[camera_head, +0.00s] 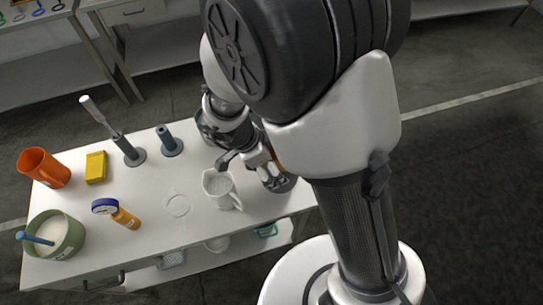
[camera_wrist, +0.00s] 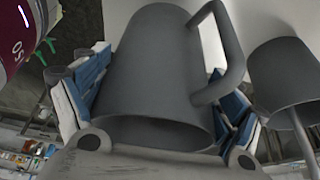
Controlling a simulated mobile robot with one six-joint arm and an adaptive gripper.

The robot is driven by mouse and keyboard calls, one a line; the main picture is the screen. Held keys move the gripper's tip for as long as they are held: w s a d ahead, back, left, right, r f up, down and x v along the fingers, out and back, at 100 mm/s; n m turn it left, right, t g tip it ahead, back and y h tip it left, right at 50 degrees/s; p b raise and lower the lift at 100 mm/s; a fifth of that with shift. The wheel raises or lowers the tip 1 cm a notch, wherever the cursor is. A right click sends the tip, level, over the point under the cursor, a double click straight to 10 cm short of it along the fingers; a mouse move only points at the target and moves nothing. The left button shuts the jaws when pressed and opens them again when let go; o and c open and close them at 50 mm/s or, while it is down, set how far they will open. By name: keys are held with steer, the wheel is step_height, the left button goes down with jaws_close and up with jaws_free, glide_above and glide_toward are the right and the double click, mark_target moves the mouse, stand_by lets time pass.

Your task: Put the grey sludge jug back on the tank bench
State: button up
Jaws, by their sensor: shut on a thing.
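The grey jug (camera_wrist: 150,75) fills the middle of the wrist view, its handle at the upper right and its mouth toward the bottom. My gripper (camera_wrist: 158,98) is shut on it, with blue pads on both sides of its body. In the head view my gripper (camera_head: 258,168) is low over the right part of the white bench (camera_head: 155,235). A pale jug (camera_head: 218,188) with a handle shows right beside it there. I cannot tell whether this is the jug I hold. I also cannot tell whether the held jug touches the bench.
On the bench stand an orange jug (camera_head: 43,168), a yellow block (camera_head: 96,167), a grey holder (camera_head: 129,151), a grey post (camera_head: 170,143), a green bowl (camera_head: 58,236) and an orange bottle-like tool (camera_head: 126,218). A faint ring mark (camera_head: 177,205) lies on clear bench top.

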steer(key=shift+f+b, duration=1)
steer(key=shift+f, duration=1)
steer(key=shift+f, duration=0.15)
steer(key=o, duration=1.9)
